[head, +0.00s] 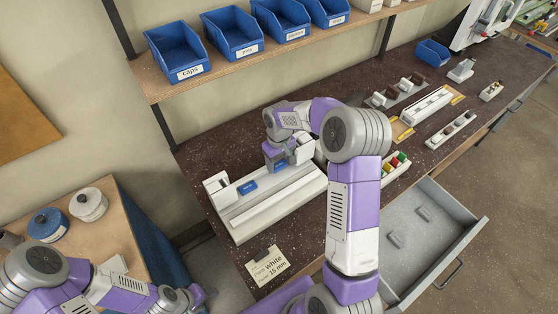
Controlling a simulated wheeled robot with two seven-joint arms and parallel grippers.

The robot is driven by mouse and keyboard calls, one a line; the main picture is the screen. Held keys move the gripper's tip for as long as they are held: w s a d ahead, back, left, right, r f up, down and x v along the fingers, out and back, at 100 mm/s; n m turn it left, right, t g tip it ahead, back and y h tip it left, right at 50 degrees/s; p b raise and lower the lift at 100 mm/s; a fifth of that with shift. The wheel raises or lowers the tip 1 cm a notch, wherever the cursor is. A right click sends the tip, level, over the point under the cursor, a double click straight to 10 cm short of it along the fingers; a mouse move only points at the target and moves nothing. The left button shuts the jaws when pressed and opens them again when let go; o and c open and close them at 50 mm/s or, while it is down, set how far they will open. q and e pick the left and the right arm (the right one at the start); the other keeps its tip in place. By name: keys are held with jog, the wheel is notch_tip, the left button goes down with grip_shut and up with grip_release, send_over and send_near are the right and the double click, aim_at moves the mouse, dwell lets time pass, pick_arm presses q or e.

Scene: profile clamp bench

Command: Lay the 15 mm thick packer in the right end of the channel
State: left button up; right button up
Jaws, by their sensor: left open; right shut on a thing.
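The channel (240,211) is a long pale fixture on the dark bench, running from lower left to upper right. A blue packer (248,187) with a small white label lies in its left part. My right gripper (279,164) is over the channel's right end, pointing down. It is shut on a blue packer (280,167), mostly hidden by the fingers. I cannot read its thickness or tell whether it touches the channel floor. My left gripper (203,297) is open and empty at the bottom, away from the channel.
A card (267,266) on the bench front reads white and 15 mm. My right arm covers the bench middle. An open grey drawer (437,238) juts out at right. A shelf with blue bins (177,55) hangs behind. Spools (88,205) stand on a side table at left.

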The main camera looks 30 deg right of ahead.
jog(key=shift+f+b, duration=0.75)
jog(key=shift+f, duration=0.45)
jog(key=o, duration=1.2)
jog(key=shift+c, duration=0.2)
jog(key=shift+r+p, duration=2.95)
jog(key=shift+r, duration=1.1)
